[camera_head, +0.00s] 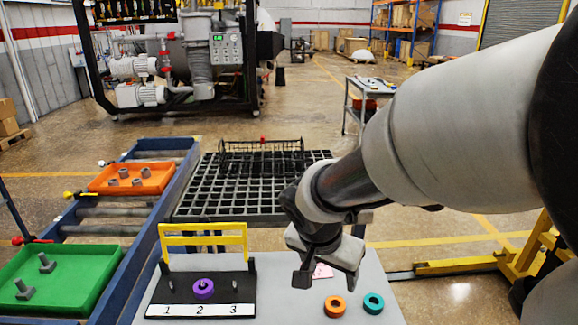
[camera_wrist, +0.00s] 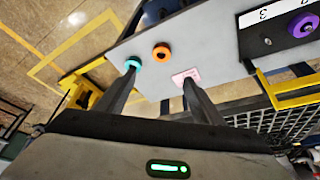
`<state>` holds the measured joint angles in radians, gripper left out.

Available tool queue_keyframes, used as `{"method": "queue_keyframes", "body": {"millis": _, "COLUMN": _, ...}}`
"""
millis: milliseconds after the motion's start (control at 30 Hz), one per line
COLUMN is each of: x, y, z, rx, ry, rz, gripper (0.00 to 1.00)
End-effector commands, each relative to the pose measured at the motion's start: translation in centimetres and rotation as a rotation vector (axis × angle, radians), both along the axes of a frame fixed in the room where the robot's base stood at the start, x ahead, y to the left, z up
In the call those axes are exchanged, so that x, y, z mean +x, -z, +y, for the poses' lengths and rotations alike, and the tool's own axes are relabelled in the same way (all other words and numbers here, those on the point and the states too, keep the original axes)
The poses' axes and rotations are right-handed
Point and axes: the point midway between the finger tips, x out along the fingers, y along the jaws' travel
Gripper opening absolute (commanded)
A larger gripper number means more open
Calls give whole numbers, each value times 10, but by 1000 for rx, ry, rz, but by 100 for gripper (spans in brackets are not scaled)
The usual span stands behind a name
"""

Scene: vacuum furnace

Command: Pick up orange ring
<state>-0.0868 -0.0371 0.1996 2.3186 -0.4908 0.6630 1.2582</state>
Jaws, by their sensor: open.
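The orange ring (camera_head: 335,306) lies flat on the grey table, left of the teal ring (camera_head: 373,303). In the wrist view the orange ring (camera_wrist: 161,51) shows beyond and between my fingertips, with the teal ring (camera_wrist: 133,63) by the tip of the left finger. My gripper (camera_head: 322,272) hangs above the table, up and to the left of the orange ring in the head view. Its fingers (camera_wrist: 158,75) are spread apart with nothing between them. The orange ring is fully visible and apart from the gripper.
A black numbered stand (camera_head: 240,290) with a purple ring (camera_head: 203,288) on its middle position and a yellow frame (camera_head: 205,241) is at the left. A black grid (camera_head: 205,185) is behind; a roller conveyor (camera_head: 125,230) carries trays.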

Motion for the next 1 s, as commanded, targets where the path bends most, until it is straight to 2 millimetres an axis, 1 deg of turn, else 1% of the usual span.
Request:
{"method": "queue_keyframes", "body": {"millis": 167, "x": 4, "y": 13, "z": 0, "rx": 1, "ry": 9, "rz": 2, "gripper": 61}}
{"method": "queue_keyframes", "body": {"millis": 267, "x": 9, "y": 30, "z": -4, "rx": 2, "ry": 8, "rz": 5, "gripper": 61}}
{"method": "queue_keyframes", "body": {"millis": 400, "x": 18, "y": 60, "z": -10, "rx": 1, "ry": 7, "rz": 6, "gripper": 61}}
{"method": "queue_keyframes", "body": {"millis": 600, "x": 31, "y": 98, "z": -19, "rx": 3, "ry": 8, "rz": 4, "gripper": 61}}
{"method": "queue_keyframes", "body": {"millis": 700, "x": 36, "y": 110, "z": -22, "rx": 2, "ry": 6, "rz": 2, "gripper": 61}}
{"method": "queue_keyframes", "body": {"millis": 933, "x": 40, "y": 124, "z": -25, "rx": 2, "ry": 6, "rz": 1, "gripper": 61}}
{"method": "queue_keyframes", "body": {"millis": 1000, "x": 41, "y": 134, "z": -26, "rx": 2, "ry": 5, "rz": 2, "gripper": 61}}
